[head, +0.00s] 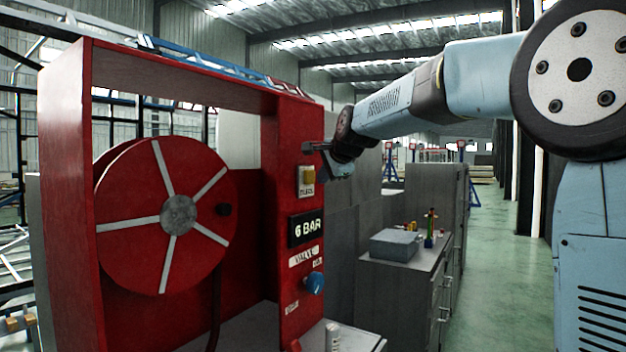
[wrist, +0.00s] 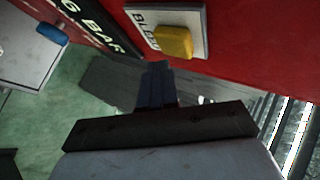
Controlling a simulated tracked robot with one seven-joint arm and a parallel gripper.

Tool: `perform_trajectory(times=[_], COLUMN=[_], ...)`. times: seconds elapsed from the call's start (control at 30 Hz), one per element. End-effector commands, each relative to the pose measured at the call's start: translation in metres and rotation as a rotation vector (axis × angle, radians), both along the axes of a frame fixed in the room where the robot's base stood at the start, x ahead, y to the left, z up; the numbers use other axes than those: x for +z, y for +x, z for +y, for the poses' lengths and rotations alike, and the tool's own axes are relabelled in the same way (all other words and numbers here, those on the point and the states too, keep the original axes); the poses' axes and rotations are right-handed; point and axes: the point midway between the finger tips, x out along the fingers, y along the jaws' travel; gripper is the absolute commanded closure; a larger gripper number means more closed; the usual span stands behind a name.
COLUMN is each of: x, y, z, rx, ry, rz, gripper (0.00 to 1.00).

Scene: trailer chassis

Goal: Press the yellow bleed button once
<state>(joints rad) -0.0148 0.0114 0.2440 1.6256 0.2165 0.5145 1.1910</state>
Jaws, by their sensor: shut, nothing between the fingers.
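The yellow bleed button (head: 307,174) sits on a pale plate labelled BLEED on the front of the red panel. It also shows in the wrist view (wrist: 173,42), at the top centre, standing out from its plate. My gripper (head: 310,147) is shut and empty. In the wrist view the closed fingers (wrist: 156,68) point toward the panel just below and left of the button in the picture. I cannot tell whether the fingers touch the panel.
Below the button are a 6 BAR display (head: 306,228), a VALVE label and a blue knob (head: 314,283). A red hose reel (head: 165,215) fills the left of the red frame. A grey cabinet (head: 405,285) with a box stands behind. Green floor is free at right.

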Motion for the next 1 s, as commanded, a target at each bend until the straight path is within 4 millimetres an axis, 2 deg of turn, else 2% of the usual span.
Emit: perform_trajectory(times=[1.0], x=[0.001], y=[0.0065], z=[0.0087], rx=[-0.001], ry=[0.001], rz=[0.0], gripper=[1.0])
